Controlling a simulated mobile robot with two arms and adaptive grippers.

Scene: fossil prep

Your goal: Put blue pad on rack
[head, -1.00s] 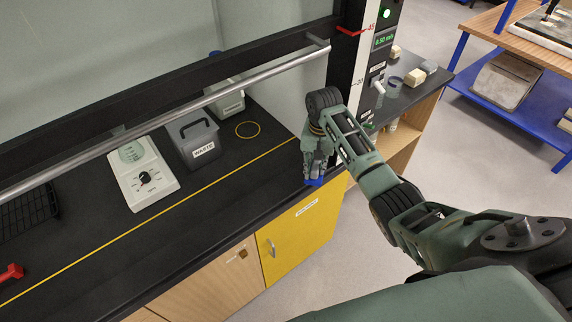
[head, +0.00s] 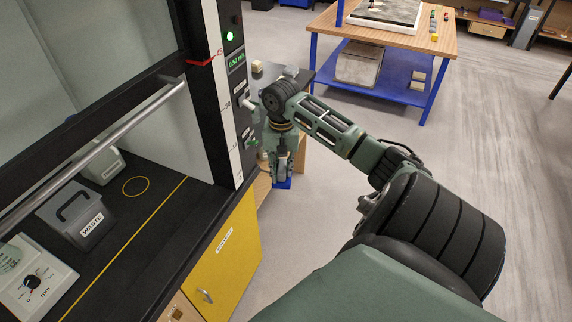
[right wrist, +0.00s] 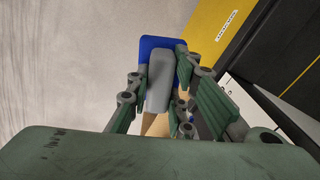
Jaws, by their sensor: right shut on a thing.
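My right gripper (head: 281,165) points down and is shut on the blue pad (head: 283,184). The pad's blue edge shows just below the fingertips, beside the yellow cabinet and above the floor. In the right wrist view, the blue pad (right wrist: 152,43) sits at the far end of the fingers with a grey block-like part (right wrist: 159,82) on it, between the two fingers. The fingers hide part of it. No rack is clear in the frames now. My left gripper is out of view.
The fume hood's post (head: 225,90) stands close left of my right arm. Its dark worktop holds a waste bin (head: 75,217) and a dial device (head: 30,278). A yellow cabinet (head: 226,258) is below. A wooden table with a blue shelf (head: 408,93) stands behind; floor at right is open.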

